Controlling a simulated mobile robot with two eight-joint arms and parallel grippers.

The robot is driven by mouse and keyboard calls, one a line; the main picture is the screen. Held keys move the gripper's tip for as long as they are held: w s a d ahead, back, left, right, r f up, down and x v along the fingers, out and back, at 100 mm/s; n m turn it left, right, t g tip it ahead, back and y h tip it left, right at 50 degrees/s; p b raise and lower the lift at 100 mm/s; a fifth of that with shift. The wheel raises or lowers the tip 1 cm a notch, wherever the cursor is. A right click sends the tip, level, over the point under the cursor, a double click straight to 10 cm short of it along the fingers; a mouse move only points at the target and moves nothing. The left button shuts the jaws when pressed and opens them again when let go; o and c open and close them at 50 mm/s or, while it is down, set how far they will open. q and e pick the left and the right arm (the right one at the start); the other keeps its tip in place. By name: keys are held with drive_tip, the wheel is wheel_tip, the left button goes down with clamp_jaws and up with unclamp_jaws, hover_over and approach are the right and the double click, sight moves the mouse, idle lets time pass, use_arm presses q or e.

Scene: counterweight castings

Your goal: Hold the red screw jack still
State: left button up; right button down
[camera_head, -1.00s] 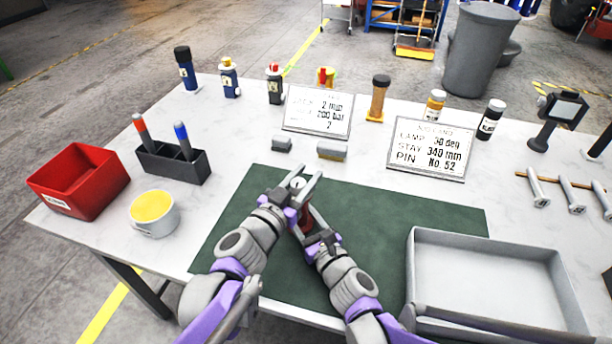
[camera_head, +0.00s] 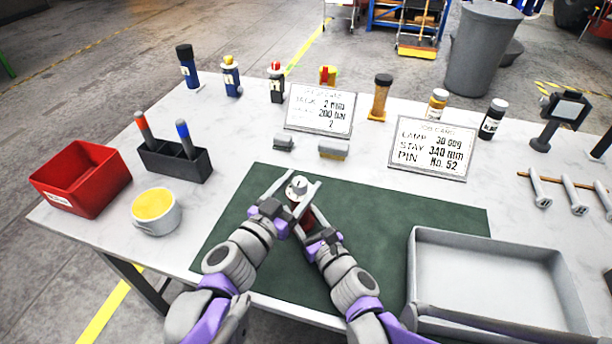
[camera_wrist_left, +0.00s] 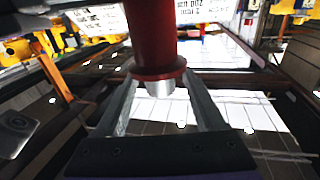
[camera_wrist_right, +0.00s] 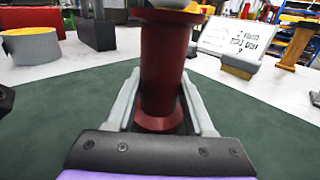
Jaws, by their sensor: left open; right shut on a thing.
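The red screw jack (camera_head: 308,216) stands over the green mat, with a pale round head (camera_head: 297,187) on top. My right gripper (camera_wrist_right: 161,100) is shut on its red body, one finger on each side; the right wrist view shows the red body (camera_wrist_right: 162,75) between flanges. My left gripper (camera_head: 302,180) is higher, open, with its fingers apart around the head. In the left wrist view the silver screw end (camera_wrist_left: 160,88) sits between the open fingers. The jack's foot is hidden by my right gripper in the head view.
The green mat (camera_head: 400,225) is otherwise clear. A grey tray (camera_head: 425,255) is at right. A red bin (camera_head: 98,190), yellow-filled cup (camera_head: 140,222) and pen holder (camera_head: 160,160) are at left. Two cards (camera_head: 318,112) (camera_head: 430,150), grey blocks and several bottles stand behind.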

use_arm(q)
drive_tip(key=v, duration=0.8)
drive_tip(key=shift+s, duration=0.25)
drive_tip(key=shift+a, duration=0.1)
use_arm(e)
drive_tip(key=shift+c, duration=1)
unclamp_jaws()
